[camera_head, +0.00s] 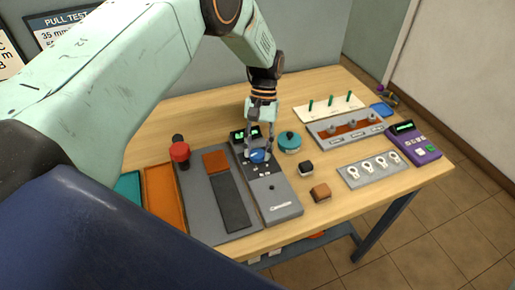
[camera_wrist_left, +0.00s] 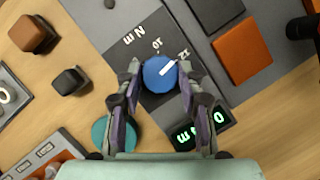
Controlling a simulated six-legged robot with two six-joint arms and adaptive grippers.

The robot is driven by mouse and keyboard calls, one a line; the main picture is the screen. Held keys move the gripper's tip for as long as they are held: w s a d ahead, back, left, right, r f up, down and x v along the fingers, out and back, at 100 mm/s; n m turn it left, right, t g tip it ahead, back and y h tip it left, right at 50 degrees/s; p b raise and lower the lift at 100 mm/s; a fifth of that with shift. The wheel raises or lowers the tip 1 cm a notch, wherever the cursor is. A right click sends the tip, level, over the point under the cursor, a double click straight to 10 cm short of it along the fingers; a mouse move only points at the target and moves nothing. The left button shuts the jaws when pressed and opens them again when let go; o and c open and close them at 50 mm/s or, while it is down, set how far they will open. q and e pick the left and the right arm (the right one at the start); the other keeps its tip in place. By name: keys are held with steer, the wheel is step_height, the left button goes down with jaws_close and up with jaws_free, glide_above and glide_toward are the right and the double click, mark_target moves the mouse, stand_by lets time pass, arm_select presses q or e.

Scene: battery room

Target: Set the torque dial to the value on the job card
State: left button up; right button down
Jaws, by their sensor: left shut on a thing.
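The blue torque dial (camera_wrist_left: 160,74) has a white pointer line and sits on a dark panel with printed marks, including 10. In the head view the dial (camera_head: 259,156) is on the long grey unit (camera_head: 281,203). My left gripper (camera_wrist_left: 158,78) is shut on the dial, one finger on each side of it. In the head view my left gripper (camera_head: 258,152) comes down on the dial from above. A small display (camera_wrist_left: 200,130) with green characters is beside the dial; I cannot read it surely. I cannot make out a job card. My right gripper is not in view.
A teal round container (camera_head: 289,141), a dark block (camera_head: 306,168) and a brown block (camera_head: 320,192) stand right of the unit. A red knob (camera_head: 180,151) stands to the left. A purple meter (camera_head: 414,142) is near the table's right edge.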

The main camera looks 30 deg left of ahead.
arm_select(q)
steer(key=shift+d+m+y, duration=0.1)
steer(key=shift+m+y, duration=0.3)
steer(key=shift+m, duration=0.7)
steer(key=o, duration=1.2)
steer(key=v, duration=1.2)
